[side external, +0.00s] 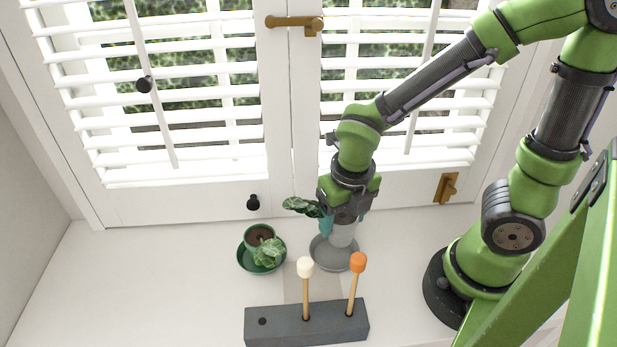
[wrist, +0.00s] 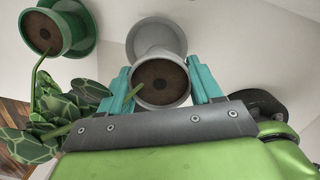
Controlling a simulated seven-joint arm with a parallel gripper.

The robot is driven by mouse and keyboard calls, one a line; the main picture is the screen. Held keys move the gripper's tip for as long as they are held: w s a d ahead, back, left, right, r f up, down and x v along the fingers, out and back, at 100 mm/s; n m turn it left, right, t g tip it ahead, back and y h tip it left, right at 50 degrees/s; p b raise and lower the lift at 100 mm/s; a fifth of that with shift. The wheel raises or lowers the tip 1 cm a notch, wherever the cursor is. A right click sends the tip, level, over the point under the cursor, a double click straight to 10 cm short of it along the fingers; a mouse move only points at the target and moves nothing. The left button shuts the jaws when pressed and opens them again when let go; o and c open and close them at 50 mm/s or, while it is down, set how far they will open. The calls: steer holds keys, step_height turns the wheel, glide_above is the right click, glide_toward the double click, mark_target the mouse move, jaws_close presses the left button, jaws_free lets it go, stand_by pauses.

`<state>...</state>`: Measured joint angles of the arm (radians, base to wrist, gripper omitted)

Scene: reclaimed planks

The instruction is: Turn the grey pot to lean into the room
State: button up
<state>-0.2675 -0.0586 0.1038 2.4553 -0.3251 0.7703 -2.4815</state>
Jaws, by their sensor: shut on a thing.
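The grey pot (side external: 342,237) is in the middle of the white sill, at its grey saucer (side external: 325,258). I cannot tell whether it touches the saucer or is raised from it. My gripper (side external: 343,222) comes down from above with its teal fingers shut on the pot's sides. In the wrist view, the pot (wrist: 160,82) shows brown soil between the two fingers (wrist: 162,86). Its plant's dark green leaves (side external: 302,206) lean left in the side view, and the stem also runs left in the wrist view. Part of the pot is hidden by the gripper.
A green pot (side external: 258,233) with a leafy plant stands in a green saucer just left. In front, a dark grey block (side external: 280,327) holds two upright sticks, topped white (side external: 305,266) and orange (side external: 357,262). Shuttered windows stand behind. The sill's left side is clear.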

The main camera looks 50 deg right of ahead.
mark_target(336, 233)
steer(key=shift+a+f+n, duration=0.1)
steer(key=shift+f+n, duration=0.4)
steer(key=shift+f, duration=0.3)
steer(key=shift+w+a+f+n, duration=0.15)
steer(key=shift+w+f+n, duration=0.1)
steer(key=shift+w+n, duration=0.1)
steer(key=shift+f, duration=1.3)
steer(key=o, duration=1.5)
